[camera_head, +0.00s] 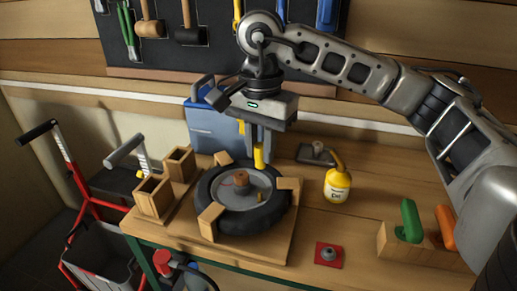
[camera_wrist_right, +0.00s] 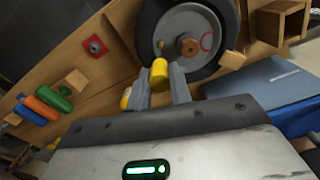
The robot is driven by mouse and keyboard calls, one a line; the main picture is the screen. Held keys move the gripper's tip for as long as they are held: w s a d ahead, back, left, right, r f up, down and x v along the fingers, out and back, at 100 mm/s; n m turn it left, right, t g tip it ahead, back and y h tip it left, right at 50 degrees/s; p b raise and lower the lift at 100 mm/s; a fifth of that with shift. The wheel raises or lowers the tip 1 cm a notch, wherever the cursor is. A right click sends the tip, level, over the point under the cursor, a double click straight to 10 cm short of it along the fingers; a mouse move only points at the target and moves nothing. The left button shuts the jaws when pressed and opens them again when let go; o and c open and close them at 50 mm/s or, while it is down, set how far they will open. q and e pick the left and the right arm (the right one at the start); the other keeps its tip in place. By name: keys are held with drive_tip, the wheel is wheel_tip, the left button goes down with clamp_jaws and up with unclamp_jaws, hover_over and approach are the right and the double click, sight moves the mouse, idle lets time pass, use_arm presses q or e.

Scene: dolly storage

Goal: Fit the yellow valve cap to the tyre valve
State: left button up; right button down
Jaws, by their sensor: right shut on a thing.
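The yellow valve cap (camera_head: 259,156) is held upright between the fingertips of my right gripper (camera_head: 258,147), above the far side of the tyre. In the right wrist view, the cap (camera_wrist_right: 160,72) sits between the two fingers of the gripper (camera_wrist_right: 161,82). The tyre (camera_head: 213,220) lies flat on the bench, with a grey hub and a brown centre nut (camera_head: 241,178). A small brass-coloured tyre valve (camera_head: 261,197) stands on the near right part of the hub, apart from the cap. My left gripper is out of view.
Wooden blocks (camera_head: 210,214) surround the tyre on a wooden board. A yellow oil can (camera_head: 337,186) and a red plate (camera_head: 328,257) stand to the right. A blue case (camera_head: 213,133) is behind, and wooden boxes (camera_head: 153,197) are at left.

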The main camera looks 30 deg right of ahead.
sight(260, 157)
use_arm(q)
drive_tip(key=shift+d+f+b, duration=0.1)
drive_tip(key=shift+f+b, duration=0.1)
drive_tip(key=shift+b, duration=0.1)
use_arm(e)
drive_tip(key=shift+f, duration=0.15)
drive_tip(key=shift+f+b, duration=0.55)
drive_tip(key=shift+f, duration=0.05)
wheel_tip(260, 157, down, 3)
drive_tip(key=shift+r+b, duration=0.15)
drive_tip(key=shift+b, duration=1)
drive_tip(key=shift+f+b, duration=0.6)
drive_tip(key=shift+f, duration=0.15)
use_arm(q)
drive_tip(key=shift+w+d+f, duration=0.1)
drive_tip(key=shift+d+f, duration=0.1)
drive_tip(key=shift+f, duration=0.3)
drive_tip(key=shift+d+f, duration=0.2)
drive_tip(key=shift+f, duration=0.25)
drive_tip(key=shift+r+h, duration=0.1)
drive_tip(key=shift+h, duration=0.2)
use_arm(e)
drive_tip(key=shift+f, duration=0.1)
